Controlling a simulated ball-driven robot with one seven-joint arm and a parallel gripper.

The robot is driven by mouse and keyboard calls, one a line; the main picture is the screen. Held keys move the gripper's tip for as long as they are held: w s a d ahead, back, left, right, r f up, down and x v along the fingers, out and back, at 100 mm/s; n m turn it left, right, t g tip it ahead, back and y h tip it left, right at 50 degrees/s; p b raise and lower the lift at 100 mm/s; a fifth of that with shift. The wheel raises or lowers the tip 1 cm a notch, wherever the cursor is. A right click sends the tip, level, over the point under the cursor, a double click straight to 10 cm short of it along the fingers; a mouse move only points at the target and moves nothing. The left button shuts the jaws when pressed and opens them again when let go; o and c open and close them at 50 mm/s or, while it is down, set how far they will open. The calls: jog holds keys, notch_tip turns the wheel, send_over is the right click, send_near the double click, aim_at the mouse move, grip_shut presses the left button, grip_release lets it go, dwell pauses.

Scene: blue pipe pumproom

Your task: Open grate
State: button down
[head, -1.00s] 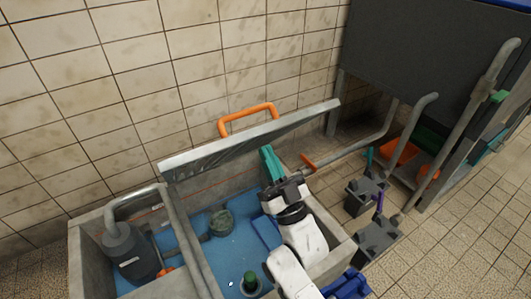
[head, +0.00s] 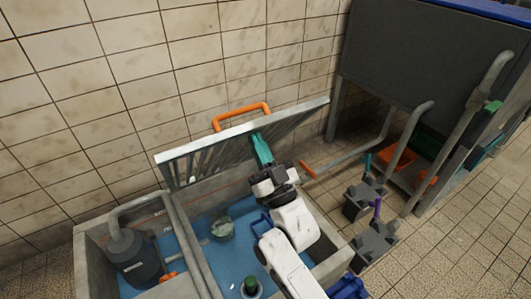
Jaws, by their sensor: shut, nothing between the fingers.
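The grate (head: 200,161) is a grey barred lid with an orange handle (head: 241,115) on its far side. It stands tilted up and open above the back of a concrete pit (head: 92,270), near the tiled wall. My gripper (head: 259,140), with teal fingers, is under the raised grate at its right part. The fingers are shut and empty, and their tips are close to the underside; I cannot tell whether they touch it. My white arm reaches over the pit from the front.
The pit has a blue floor (head: 238,261), a grey pump with a bent pipe (head: 135,258) at left and a green-capped fitting (head: 250,285) at front. Dark blocks (head: 376,243) stand right of the pit. A large grey tank (head: 424,62) stands behind. Tiled floor is free at right.

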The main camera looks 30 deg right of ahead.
jog(key=w+r+g+p, duration=0.4)
jog(key=w+r+p, duration=0.5)
jog(key=w+p, duration=0.4)
jog(key=shift+w+p, duration=0.3)
jog(key=shift+w, duration=0.55)
